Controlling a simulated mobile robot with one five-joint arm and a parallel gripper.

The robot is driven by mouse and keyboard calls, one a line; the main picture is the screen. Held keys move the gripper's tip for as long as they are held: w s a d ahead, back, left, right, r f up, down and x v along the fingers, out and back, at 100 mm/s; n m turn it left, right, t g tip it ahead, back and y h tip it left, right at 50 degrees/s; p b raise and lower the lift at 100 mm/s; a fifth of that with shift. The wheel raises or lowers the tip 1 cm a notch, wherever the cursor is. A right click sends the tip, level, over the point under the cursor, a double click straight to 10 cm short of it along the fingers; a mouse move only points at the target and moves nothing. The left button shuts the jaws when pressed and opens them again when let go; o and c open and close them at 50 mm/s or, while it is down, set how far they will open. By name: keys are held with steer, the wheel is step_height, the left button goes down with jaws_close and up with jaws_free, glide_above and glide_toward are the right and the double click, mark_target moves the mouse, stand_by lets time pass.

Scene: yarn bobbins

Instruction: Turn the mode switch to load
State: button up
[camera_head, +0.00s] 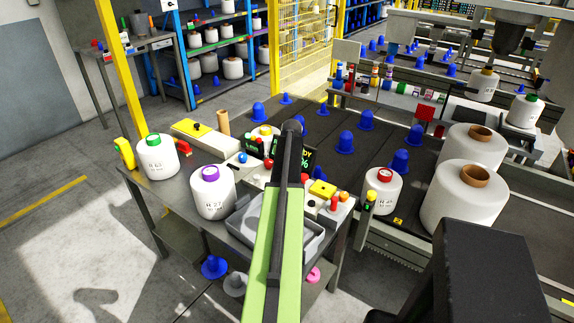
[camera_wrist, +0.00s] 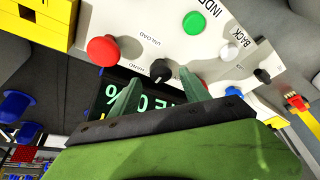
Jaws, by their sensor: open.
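In the wrist view a pale control panel (camera_wrist: 218,50) carries a black rotary knob (camera_wrist: 160,70) with the words UNLOAD and HAND printed beside it. No LOAD label is readable, and I cannot tell which mark the knob points to. My gripper (camera_wrist: 161,77) is open, with its green fingers on either side of the knob; I cannot tell whether they touch it. In the head view my arm hides the gripper and the knob.
Close to the knob are a red button (camera_wrist: 103,50), a green button (camera_wrist: 194,22), a white button (camera_wrist: 231,52) and another black knob (camera_wrist: 262,75). A display (camera_wrist: 112,92) lies below the fingers. Bobbins (camera_head: 212,193) and a grey tray (camera_head: 308,244) stand near my arm.

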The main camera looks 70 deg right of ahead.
steer(key=p+v, duration=1.2)
steer(key=v, duration=0.3)
steer(key=shift+s+f, duration=0.15)
